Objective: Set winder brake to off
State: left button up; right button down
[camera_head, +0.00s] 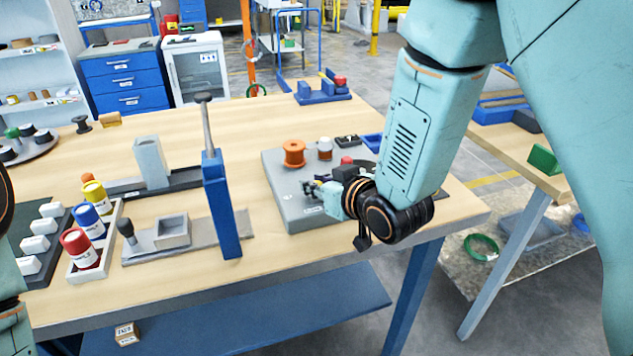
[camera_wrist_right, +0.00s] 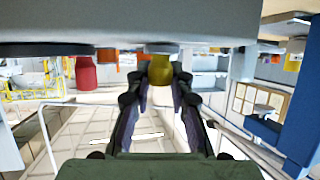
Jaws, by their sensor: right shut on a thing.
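The grey winder unit (camera_head: 285,195) sits near the right front of the wooden table. On its top are an orange spool (camera_head: 293,153), a smaller white and brown cylinder (camera_head: 325,148) and a red knob (camera_head: 346,160). My right gripper (camera_head: 312,188) is low over the unit's front part. In the right wrist view, the gripper (camera_wrist_right: 160,98) is shut on a yellow knob (camera_wrist_right: 161,70) between its fingertips. The knob is hidden by the gripper in the head view, and I cannot read its setting. Only parts of my left arm show at the left edge.
A blue upright post (camera_head: 222,205) stands left of the unit. A blue fixture (camera_head: 321,94) stands at the back edge. Bare tabletop lies between post and unit.

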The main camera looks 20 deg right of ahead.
jog(key=shift+w+d+r, duration=0.1)
jog(key=shift+d+r, duration=0.05)
jog(key=c, duration=1.7)
grip_release()
jog(key=o, duration=0.5)
jog(key=shift+d, duration=0.2)
jog(key=shift+o, duration=0.2)
jog(key=shift+a, duration=0.2)
jog(key=shift+a, duration=0.1)
jog(key=shift+s+d+r, duration=0.1)
jog(key=shift+s+d, duration=0.1)
jog(key=shift+s, duration=0.2)
jog(key=v, duration=0.6)
jog(key=shift+s, duration=0.35)
jog(key=shift+r, duration=0.15)
